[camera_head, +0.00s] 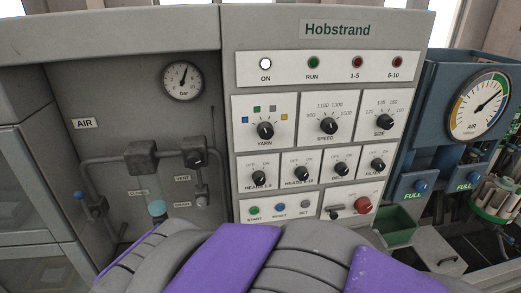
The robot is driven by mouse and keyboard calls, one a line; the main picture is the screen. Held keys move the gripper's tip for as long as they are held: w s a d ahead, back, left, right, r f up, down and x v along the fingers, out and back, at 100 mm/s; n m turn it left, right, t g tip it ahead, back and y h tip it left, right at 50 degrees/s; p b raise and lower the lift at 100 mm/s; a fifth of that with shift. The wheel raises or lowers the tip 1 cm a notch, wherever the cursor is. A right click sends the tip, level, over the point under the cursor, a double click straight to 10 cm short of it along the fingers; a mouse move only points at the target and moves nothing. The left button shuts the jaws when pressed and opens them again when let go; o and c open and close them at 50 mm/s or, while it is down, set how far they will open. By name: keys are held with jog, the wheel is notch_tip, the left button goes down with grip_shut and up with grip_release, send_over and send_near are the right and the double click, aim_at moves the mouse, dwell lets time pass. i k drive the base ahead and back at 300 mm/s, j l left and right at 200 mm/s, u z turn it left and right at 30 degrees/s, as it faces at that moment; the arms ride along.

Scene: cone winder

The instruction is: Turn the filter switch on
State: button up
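The filter switch (378,164) is a small black rotary knob at the right end of the row of switches on the grey Hobstrand control panel (335,80). Its label reads FILTER, with small OFF and ON marks above it. The knob's exact pointing is too small to tell. My gripper is not in view. Purple and grey parts of my own body fill the bottom middle of the picture, below the panel and apart from the switch in the picture.
Beside the filter switch are similar knobs, such as the heads knob (301,174). Above it is the size knob (384,122), and below it a red button (362,205). A pressure gauge (183,80) and pipes are left; a blue air unit (431,105) stands right.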

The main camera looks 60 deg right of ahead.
aim_at(379, 165)
jog(key=z, duration=3)
